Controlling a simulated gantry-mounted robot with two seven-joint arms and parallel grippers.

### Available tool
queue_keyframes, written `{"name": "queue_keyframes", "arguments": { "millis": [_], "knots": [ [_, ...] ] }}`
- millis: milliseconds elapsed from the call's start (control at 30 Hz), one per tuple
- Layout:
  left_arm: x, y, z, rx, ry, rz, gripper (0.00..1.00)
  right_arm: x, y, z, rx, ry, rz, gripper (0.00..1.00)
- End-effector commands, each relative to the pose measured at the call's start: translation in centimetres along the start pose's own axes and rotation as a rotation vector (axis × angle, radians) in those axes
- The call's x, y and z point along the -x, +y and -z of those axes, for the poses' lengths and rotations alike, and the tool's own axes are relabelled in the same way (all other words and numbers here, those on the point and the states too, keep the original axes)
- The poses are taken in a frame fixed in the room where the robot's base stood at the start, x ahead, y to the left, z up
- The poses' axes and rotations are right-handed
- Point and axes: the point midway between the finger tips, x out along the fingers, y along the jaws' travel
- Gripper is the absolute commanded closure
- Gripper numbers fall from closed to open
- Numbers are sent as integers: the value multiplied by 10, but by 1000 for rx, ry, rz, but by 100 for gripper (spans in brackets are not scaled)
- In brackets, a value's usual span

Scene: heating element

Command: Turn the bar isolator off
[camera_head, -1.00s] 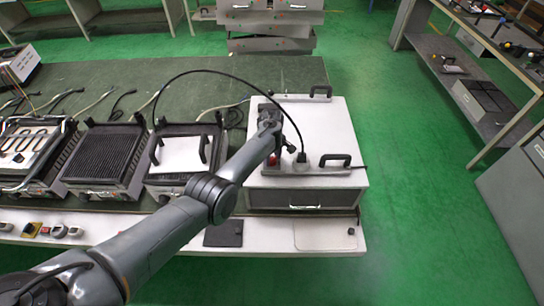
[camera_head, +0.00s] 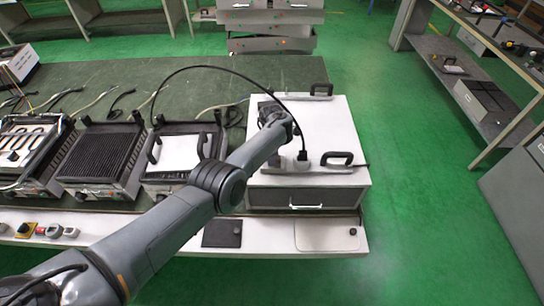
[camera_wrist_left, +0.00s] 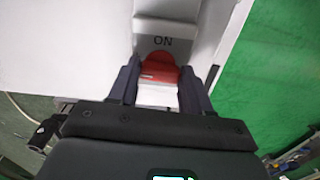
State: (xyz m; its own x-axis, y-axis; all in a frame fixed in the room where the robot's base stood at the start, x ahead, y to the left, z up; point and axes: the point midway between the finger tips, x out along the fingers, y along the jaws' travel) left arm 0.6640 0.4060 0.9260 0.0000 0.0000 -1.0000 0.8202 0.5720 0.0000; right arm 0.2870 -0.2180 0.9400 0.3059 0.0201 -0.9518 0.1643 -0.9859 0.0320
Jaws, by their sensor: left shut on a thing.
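In the head view, my left arm reaches over the white box (camera_head: 335,128). There the arm hides the gripper tips and most or all of the red switch. My right gripper is not in view.
A black plug (camera_head: 302,158) with a cable stands beside the arm on the box. Black handles (camera_head: 337,159) rise from the box top. Several grill units (camera_head: 103,158) stand to the left. Green floor lies open to the right.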

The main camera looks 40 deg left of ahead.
Motion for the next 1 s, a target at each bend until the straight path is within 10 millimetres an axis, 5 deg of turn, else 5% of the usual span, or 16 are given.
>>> {"name": "queue_keyframes", "arguments": {
  "millis": [700, 733, 900, 1000],
  "knots": [
    [0, 0, 0, 79, 0, 0, 82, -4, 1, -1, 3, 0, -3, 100],
    [0, 0, 0, 79, 0, 0, 48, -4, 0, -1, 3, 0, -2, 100],
    [0, 0, 0, 78, 0, 0, 26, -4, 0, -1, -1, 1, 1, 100],
    [0, 0, 0, 78, 0, 0, 26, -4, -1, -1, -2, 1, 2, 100]
  ]
}}
